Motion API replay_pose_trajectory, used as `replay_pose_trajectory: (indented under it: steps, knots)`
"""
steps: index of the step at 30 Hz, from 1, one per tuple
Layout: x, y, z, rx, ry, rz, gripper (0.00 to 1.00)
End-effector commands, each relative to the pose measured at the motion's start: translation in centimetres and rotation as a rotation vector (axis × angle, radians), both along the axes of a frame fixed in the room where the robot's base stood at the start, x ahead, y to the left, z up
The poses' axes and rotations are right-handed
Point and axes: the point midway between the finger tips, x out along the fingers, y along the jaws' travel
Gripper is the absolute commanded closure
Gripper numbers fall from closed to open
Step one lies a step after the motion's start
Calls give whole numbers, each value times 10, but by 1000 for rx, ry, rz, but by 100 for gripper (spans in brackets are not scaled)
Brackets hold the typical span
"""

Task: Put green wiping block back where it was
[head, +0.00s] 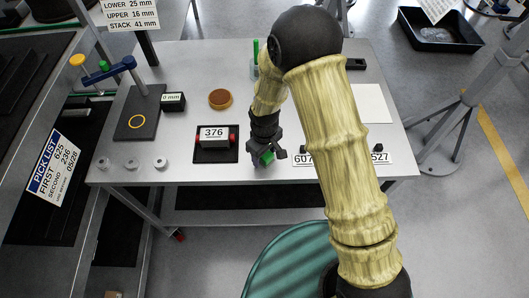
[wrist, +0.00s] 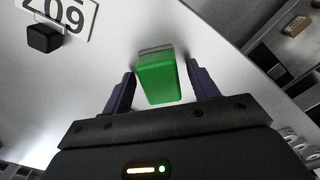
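The green wiping block (wrist: 160,80) lies between the two fingers of my gripper (wrist: 160,88) in the wrist view, with a thin grey-brown layer at its far end. Narrow gaps show between the block and both fingers, so the gripper looks open around it. In the head view my gripper (head: 267,153) is low over the front middle of the grey table (head: 190,75), and the green block (head: 267,158) shows only in part at the fingers. I cannot tell whether the block touches the table.
A black tray with a box reading 376 (head: 214,134) is left of my gripper. A brown round disc (head: 220,99) is behind it. Number plates (head: 303,159) lie to the right, partly behind my arm. A stand on a black base (head: 138,120) and several grey rings (head: 131,163) are at left.

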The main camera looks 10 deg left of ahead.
Motion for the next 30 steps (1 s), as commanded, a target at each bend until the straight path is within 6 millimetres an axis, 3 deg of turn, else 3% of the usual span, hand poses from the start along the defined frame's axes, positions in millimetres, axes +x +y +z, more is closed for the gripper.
replay_pose_trajectory:
  steps: [11, 30]
  knots:
    - [1, 0, 10, 1, -2, 0, 40]
    - [1, -1, 112, 2, -2, -3, 40]
